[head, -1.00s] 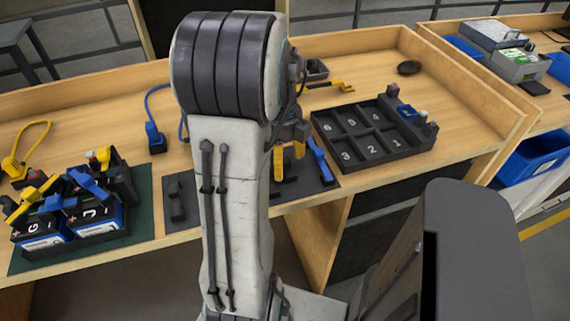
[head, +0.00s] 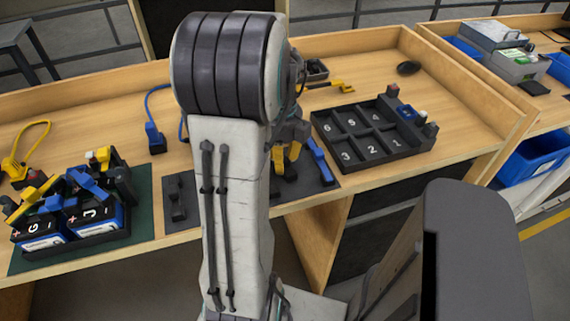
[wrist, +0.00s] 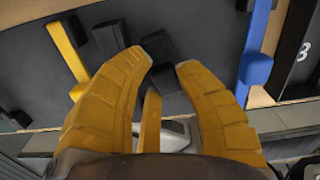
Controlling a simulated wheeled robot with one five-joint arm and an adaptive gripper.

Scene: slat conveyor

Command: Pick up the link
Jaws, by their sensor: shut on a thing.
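My gripper (wrist: 165,75) has two yellow fingers, drawn together above the dark mat. A narrow yellow bar, which I take to be the link (wrist: 150,122), shows between the fingers. Where the fingers touch it is not clear. In the head view my gripper (head: 286,160) is over the mat, partly hidden behind my arm. A black block (wrist: 160,45) lies just beyond the fingertips. Another yellow link (wrist: 68,45) lies on the mat to the left. A blue link (wrist: 256,60) lies to the right, also in the head view (head: 319,160).
A black numbered tray (head: 350,155) stands right of the mat. On the left, batteries (head: 98,215) with blue and yellow parts stand on a green mat (head: 145,205). The bench middle back is fairly clear.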

